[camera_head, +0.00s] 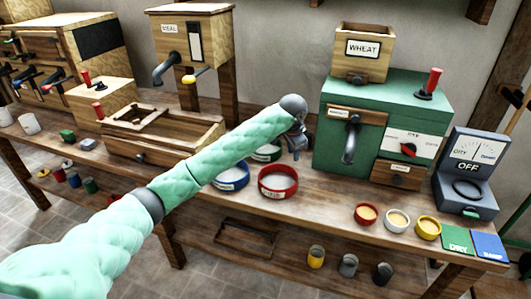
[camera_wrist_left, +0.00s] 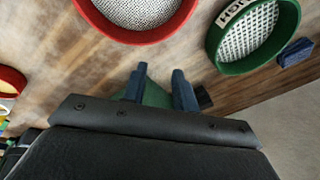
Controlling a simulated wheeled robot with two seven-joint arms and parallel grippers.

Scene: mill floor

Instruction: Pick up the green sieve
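The green sieve (camera_head: 267,154) lies on the bench behind the red sieve (camera_head: 278,193), partly hidden by my left arm. In the left wrist view the green sieve (camera_wrist_left: 250,36) shows at the upper right, its mesh facing the camera. The red sieve (camera_wrist_left: 137,12) is at the top there, cut off by the frame. My left gripper (camera_head: 298,149) is near the green sieve, on its right in the head view. In the wrist view its fingers (camera_wrist_left: 158,74) are apart, with neither sieve between them. A green patch shows between them; I cannot tell what it is. My right gripper is not in view.
The green mill (camera_head: 342,145) stands close right of my left gripper. Small bowls (camera_head: 397,220) and a grey meter (camera_head: 466,172) are farther right. A wooden tray (camera_head: 160,135) is left.

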